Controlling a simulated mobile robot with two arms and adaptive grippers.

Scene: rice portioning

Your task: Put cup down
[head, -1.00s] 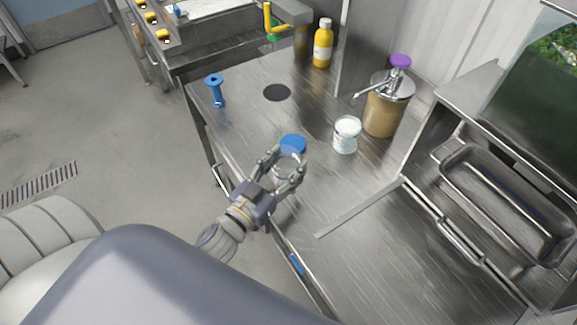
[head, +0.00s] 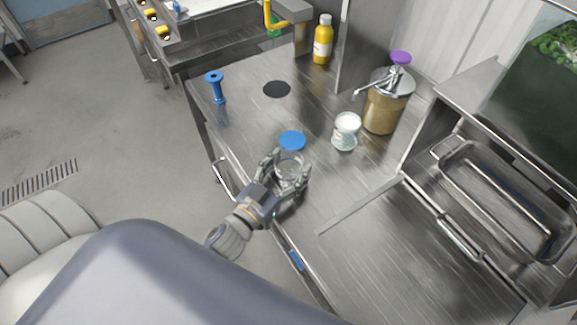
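A clear, see-through cup (head: 289,167) is between the fingers of my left gripper (head: 287,168), near the front edge of the steel counter. The fingers lie on either side of the cup and appear shut on it. The cup looks upright and empty. It is low over the counter; I cannot tell whether its base touches the surface. A round blue disc (head: 292,140) lies on the counter just behind the cup. My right gripper is not in view.
A white-filled clear container (head: 346,131) stands to the right of the cup, before a pump dispenser (head: 384,107). A blue spool-shaped object (head: 216,88) stands at the left edge, and a yellow bottle (head: 323,42) at the back. The counter left of the cup is clear.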

